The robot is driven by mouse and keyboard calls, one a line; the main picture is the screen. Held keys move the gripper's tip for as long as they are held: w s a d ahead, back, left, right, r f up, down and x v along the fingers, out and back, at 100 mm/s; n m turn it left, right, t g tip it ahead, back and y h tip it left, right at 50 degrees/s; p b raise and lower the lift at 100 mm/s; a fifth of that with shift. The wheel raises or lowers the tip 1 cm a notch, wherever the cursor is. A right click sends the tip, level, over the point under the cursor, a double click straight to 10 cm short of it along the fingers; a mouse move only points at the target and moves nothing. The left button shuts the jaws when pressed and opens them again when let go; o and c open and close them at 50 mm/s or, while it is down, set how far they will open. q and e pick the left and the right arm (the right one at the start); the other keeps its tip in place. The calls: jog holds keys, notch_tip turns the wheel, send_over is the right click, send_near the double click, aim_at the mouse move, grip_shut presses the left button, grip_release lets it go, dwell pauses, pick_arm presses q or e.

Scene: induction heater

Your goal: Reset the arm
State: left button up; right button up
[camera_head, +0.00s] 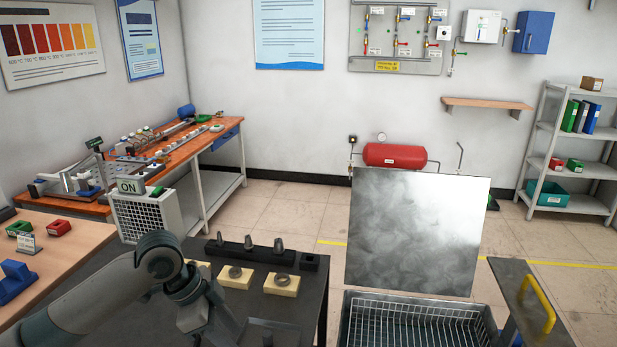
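My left arm (112,290) comes in from the lower left, bends at a grey joint and reaches down over the dark table (310,290). Its wrist (205,308) is at the bottom of the view, left of the pale blocks. My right arm and gripper are out of view.
Pale blocks (282,285) with metal rings and a black rack (250,254) with metal cones stand near my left wrist. A wire-basket tank (415,322) with an upright metal panel (417,230) is to the right, beside a yellow-handled plate (522,297). Open floor lies behind.

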pick_arm(q)
jog(key=s+d+f+n+t+h, duration=0.1)
jog(key=s+d+f+n, duration=0.15)
jog(key=s+f, duration=0.35)
jog(key=s+d+f+n+t, duration=0.1)
jog(key=s+d+f+n, duration=0.2)
jog(key=f, duration=0.5)
jog(key=s+a+f+n+y, duration=0.2)
jog(key=s+a+f+n, duration=0.15)
jog(key=s, duration=0.35)
jog(key=s+a+f+n+y, duration=0.1)
jog(key=s+a+f+n, duration=0.1)
jog(key=s+a, duration=0.4)
jog(key=s+a+f+n+y, duration=0.2)
jog(key=s+a+f+n, duration=0.1)
jog(key=s, duration=0.5)
notch_tip(320, 180, down, 31)
jog(key=b, duration=0.5)
jog(key=s+a+f+g+b, duration=0.1)
jog(key=s+f+b, duration=0.1)
jog(key=s+f, duration=0.7)
jog(key=s+a+f+g+b, duration=0.1)
jog(key=s+a+f+b, duration=0.1)
jog(key=s+f, duration=0.7)
notch_tip(320, 180, down, 7)
jog(key=shift+s+f+m+b, duration=0.15)
jog(key=shift+s+m+b, duration=0.25)
jog(key=shift+b, duration=0.3)
jog(key=shift+a, duration=0.1)
